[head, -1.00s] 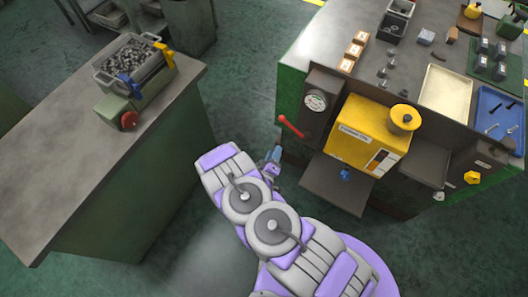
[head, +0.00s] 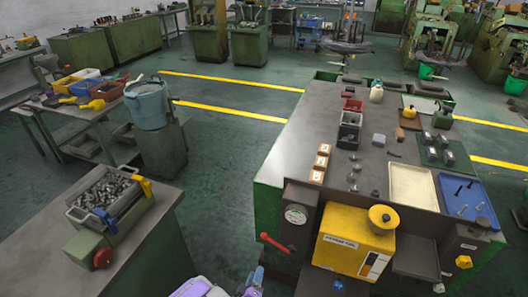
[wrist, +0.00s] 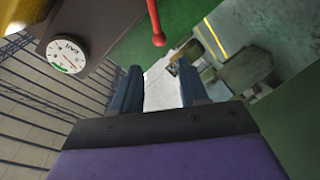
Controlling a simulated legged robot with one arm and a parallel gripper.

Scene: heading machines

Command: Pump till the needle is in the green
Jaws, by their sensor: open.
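The round white gauge (head: 296,214) is on a dark panel at the front left of the green bench. In the wrist view the gauge (wrist: 68,54) shows a green patch low on its dial and a thin reddish needle that seems apart from it, though it is too small to read surely. The red pump lever (head: 277,243) sticks out left below the gauge; its round-ended handle (wrist: 156,25) hangs at the top of the wrist view. My gripper (wrist: 160,90) is open and empty, apart from the lever. It shows partly at the bottom of the head view (head: 254,282).
A yellow machine box (head: 342,250) stands right of the gauge. A bench (head: 148,228) with a bin of metal parts (head: 104,196) is at the left. Trays and small items lie on the green bench's top (head: 300,135). Open floor (head: 215,190) lies between the benches.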

